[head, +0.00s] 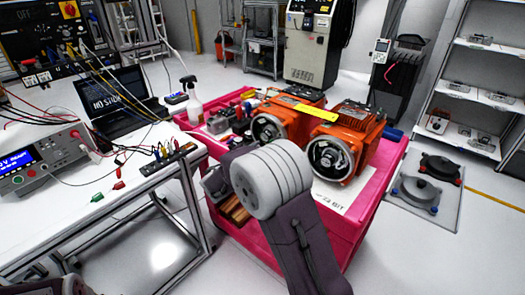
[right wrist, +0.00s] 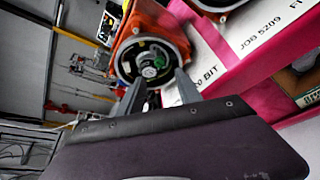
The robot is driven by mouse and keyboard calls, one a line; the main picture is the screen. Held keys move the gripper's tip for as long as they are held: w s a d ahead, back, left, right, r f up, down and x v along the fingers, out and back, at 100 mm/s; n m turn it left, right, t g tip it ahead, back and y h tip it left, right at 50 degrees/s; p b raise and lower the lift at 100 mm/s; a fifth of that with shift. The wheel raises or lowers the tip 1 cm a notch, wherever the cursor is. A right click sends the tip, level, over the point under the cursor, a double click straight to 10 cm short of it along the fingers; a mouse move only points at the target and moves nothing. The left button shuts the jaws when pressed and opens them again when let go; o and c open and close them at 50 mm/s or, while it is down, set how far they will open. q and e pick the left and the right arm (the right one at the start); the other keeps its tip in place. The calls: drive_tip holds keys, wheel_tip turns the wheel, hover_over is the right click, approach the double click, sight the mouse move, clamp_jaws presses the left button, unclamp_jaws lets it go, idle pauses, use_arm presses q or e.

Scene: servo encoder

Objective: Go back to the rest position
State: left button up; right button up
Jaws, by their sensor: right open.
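My right gripper (right wrist: 160,79) is open, with its two fingers apart and nothing between them. In the right wrist view the fingers point toward the open round end of an orange servo motor (right wrist: 130,22), where green and dark encoder parts show. I cannot tell how far the fingertips are from it. In the head view my right arm rises from the bottom centre and its grey joint hides the right gripper. Two orange motors stand on the pink cart, a left one (head: 291,105) and a right one (head: 355,130). My left gripper is out of view.
The pink cart (head: 385,190) stands close around my right arm, with a printed sheet (head: 335,192) on top. A white bench (head: 110,205) with a power supply (head: 42,158) and laptop (head: 118,100) is at left. Shelves (head: 480,90) stand right.

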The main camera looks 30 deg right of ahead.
idle(0.3)
wheel_tip(320, 180, up, 8)
drive_tip(key=s+d+f+m+p, duration=0.1)
drive_tip(key=s+d+p, duration=0.15)
drive_tip(key=p, duration=0.25)
drive_tip(key=s+d+f+m+g+y+p, duration=0.1)
drive_tip(key=s+m+g+p, duration=0.15)
drive_tip(key=s, duration=0.35)
drive_tip(key=s+f+m+g+y+p, duration=0.1)
drive_tip(key=s+f+m+g, duration=0.15)
drive_tip(key=s, duration=0.25)
drive_tip(key=s+a+f+m+g+y+p, duration=0.25)
drive_tip(key=s+a+f+m+y, duration=0.2)
drive_tip(key=s, duration=0.55)
drive_tip(key=s+a+f+m+y, duration=0.1)
drive_tip(key=a+f+m+y, duration=0.1)
drive_tip(key=a, duration=0.4)
drive_tip(key=s+a+f+m+y, duration=0.2)
drive_tip(key=a+m+y, duration=0.1)
drive_tip(key=a, duration=0.3)
drive_tip(key=shift+m, duration=0.55)
drive_tip(key=shift+s+g, duration=0.1)
drive_tip(key=shift+g, duration=0.15)
